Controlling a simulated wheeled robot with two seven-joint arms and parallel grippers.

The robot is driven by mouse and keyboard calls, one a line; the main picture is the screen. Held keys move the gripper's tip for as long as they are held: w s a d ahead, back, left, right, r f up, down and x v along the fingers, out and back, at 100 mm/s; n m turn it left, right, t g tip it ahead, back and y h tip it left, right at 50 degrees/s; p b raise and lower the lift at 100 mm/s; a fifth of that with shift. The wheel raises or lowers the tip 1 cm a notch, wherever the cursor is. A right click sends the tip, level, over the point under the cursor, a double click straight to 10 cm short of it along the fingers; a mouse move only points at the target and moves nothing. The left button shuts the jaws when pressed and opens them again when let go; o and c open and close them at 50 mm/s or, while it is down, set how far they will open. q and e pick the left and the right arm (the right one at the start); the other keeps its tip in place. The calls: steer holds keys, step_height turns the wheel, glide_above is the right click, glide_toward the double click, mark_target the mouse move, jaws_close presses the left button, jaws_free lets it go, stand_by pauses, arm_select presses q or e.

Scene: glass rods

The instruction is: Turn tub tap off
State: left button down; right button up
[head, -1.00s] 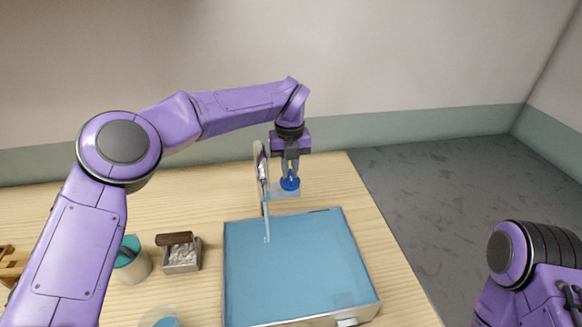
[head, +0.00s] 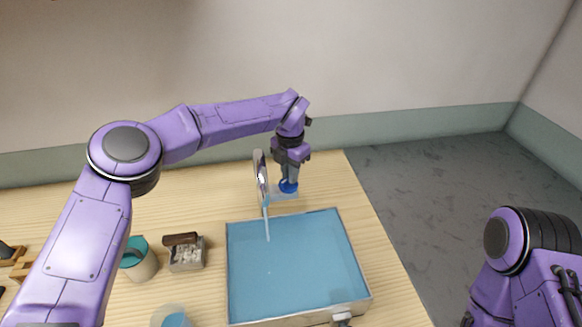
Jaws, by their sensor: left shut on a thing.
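The tub (head: 300,275) is a wide, shallow, clear-walled basin of blue water on the wooden table. The tap's spout (head: 261,178) stands behind its back edge, and a thin pale stream (head: 267,225) runs from it into the tub. The tap's blue handle (head: 288,187) is to the right of the spout, on a pale base (head: 284,196). My left gripper (head: 290,177) points down over the handle and is shut on it; its fingers partly hide the handle. My right arm shows at the lower right, but its gripper is out of view.
A small tray of pale pieces with a brown-topped block (head: 181,239) stands left of the tub, beside a teal-topped cup (head: 139,262). A clear cup of blue liquid (head: 172,318) is at the bottom edge. The table's right edge borders open floor.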

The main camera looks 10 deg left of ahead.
arm_select(q)
steer(key=m+p, duration=0.1)
steer(key=m, duration=0.2)
steer(key=shift+s+m, duration=0.1)
steer(key=shift+m, duration=0.2)
steer(key=shift+s+d+f+m+p, duration=0.1)
steer(key=shift+m+p, duration=0.25)
steer(key=shift+m, duration=1.55)
steer(key=c, duration=1.2)
jaws_free()
steer(key=shift+o, duration=0.4)
step_height(320, 180, up, 10)
steer(key=b, duration=0.3)
steer(key=shift+r, duration=0.25)
